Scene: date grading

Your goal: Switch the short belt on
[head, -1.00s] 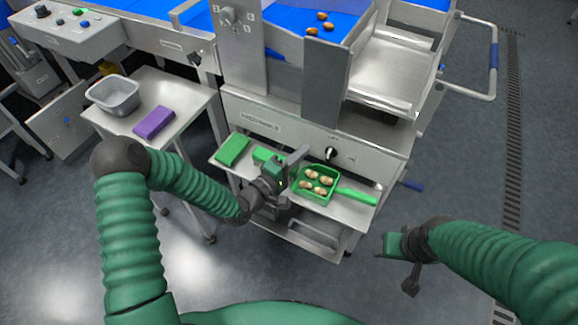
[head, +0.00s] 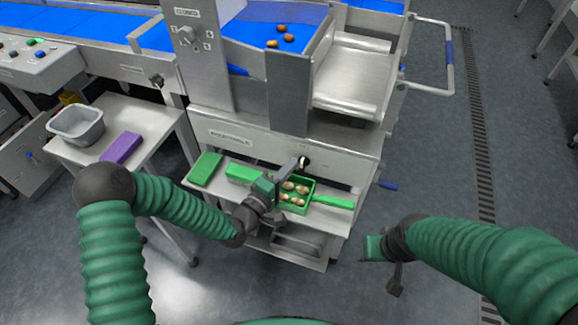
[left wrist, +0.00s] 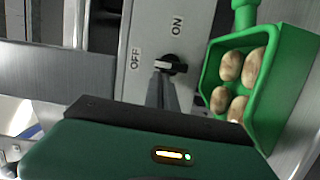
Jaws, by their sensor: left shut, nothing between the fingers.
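The black rotary switch (head: 304,160) is on the grey front panel of the machine. In the left wrist view the switch (left wrist: 171,65) has a white-marked handle that points toward the OFF label (left wrist: 136,58); the ON label (left wrist: 177,27) is farther up. My left gripper (head: 293,166) is shut and empty, with its fingertips (left wrist: 162,78) right at the switch; I cannot tell if they touch it. A short blue belt (head: 255,32) carrying several brown dates is above the panel. My right gripper (head: 372,248) hangs clear of the machine; its fingers are unclear.
A green scoop tray (head: 310,187) with several dates lies on the shelf below the switch, close to my left gripper. Green blocks (head: 206,169) lie to its left. A side table holds a grey tub (head: 76,138) and a purple block (head: 121,148). Floor at right is open.

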